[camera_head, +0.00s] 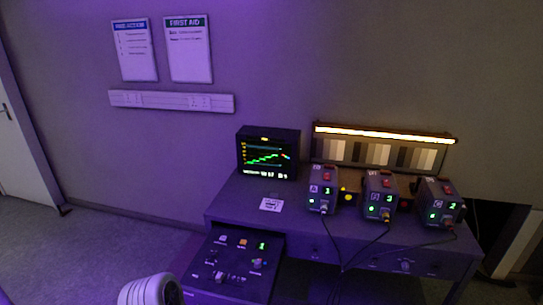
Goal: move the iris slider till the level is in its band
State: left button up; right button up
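A dark control panel (233,265) juts out at the front left of the desk. It carries small lit buttons, a green digit, a light knob (257,263) at the right and a small pale control (220,277) near its front edge. The labels are too small to read, so I cannot tell which control is the iris slider. A monitor (268,153) at the back left of the desk shows a stepped green trace rising to the right, with a red part near its end. I cannot make out the level's band. Neither gripper is in view.
Three grey boxes (379,195) with red switches, green lights and cables stand on the desk (232,200). Behind them is a lit grey-scale chart (380,152). A white card (271,204) lies before the monitor. The floor (90,250) at left is clear.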

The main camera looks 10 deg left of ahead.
aim_at(219, 277)
jog(key=u, duration=1.05)
jog(key=i, duration=0.45)
jog(key=z, duration=0.3)
